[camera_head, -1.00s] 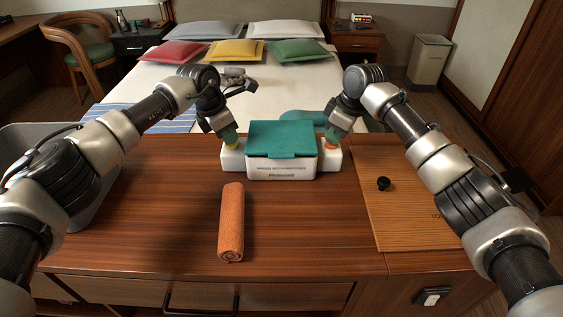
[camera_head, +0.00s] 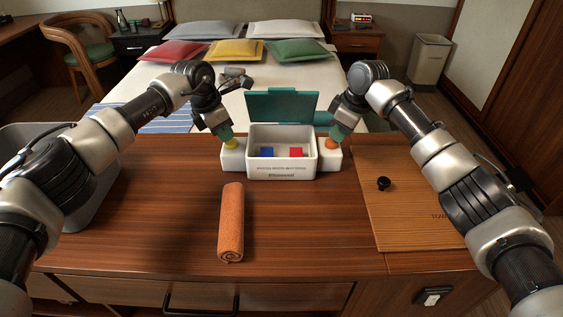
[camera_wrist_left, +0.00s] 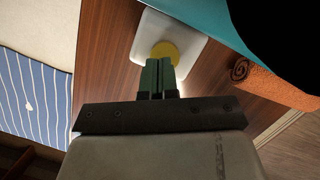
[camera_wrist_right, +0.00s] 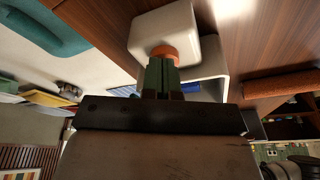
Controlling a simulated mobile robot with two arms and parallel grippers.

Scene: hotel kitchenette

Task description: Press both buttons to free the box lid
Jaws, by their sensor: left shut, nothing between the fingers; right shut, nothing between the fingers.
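The white box (camera_head: 281,171) stands at the back of the wooden counter. Its teal lid (camera_head: 281,105) is raised and tilted back, and a blue block (camera_head: 267,152) and a red block (camera_head: 296,152) show inside. A yellow button (camera_head: 232,143) sits on a white block left of the box, an orange button (camera_head: 331,143) on one to its right. My left gripper (camera_head: 227,134) is shut and empty just above the yellow button (camera_wrist_left: 165,50). My right gripper (camera_head: 336,132) is shut and empty at the orange button (camera_wrist_right: 164,51). I cannot tell whether either fingertip touches its button.
A rolled orange towel (camera_head: 231,222) lies on the counter in front of the box. A bamboo mat (camera_head: 405,215) with a small black knob-like object (camera_head: 383,183) lies to the right. A grey bin (camera_head: 92,205) stands at the left. A bed (camera_head: 180,75) is behind the counter.

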